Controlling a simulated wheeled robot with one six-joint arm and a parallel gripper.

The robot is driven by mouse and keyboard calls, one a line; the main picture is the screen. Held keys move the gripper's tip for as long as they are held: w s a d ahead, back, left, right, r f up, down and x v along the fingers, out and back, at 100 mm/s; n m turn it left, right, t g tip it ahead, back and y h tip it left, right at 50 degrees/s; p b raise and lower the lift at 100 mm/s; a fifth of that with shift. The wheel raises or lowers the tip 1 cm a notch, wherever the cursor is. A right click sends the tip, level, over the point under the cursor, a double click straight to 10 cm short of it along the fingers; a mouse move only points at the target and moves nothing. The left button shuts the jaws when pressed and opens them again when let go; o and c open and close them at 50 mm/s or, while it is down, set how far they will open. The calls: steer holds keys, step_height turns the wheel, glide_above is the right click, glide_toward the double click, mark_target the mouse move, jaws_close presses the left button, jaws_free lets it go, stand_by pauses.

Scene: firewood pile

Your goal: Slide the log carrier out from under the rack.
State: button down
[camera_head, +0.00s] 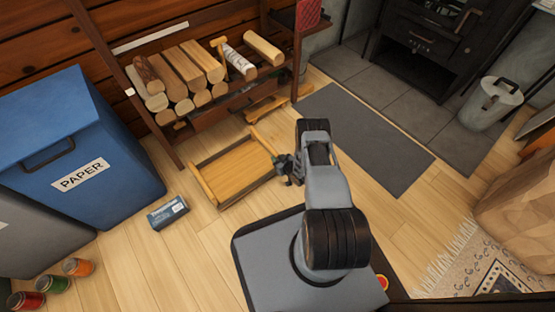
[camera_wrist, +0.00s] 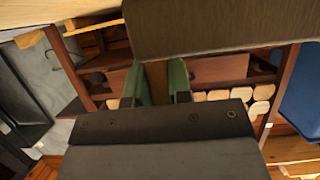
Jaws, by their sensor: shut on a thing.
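The log carrier (camera_head: 232,170) is a shallow, light wooden tray with raised end pieces. In the head view it lies on the floor in front of the rack (camera_head: 180,158), its far side close to the rack's lower front. My gripper (camera_head: 284,168) is at the carrier's right end, low to the floor. In the wrist view my gripper (camera_wrist: 161,86) has its green-padded fingers on either side of a brown wooden piece and is shut on it. The exact grip point on the carrier is partly hidden by my gripper.
Split logs (camera_head: 180,70) lie stacked on the rack. A small blue-grey box (camera_head: 168,212) sits left of the carrier, near a blue paper bin (camera_head: 75,135). A grey mat (camera_head: 367,140) lies to the right. Jars (camera_head: 52,284) stand at lower left.

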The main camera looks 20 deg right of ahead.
steer(key=shift+a, duration=0.1)
steer(key=c, duration=1)
jaws_free()
steer(key=shift+o, duration=0.2)
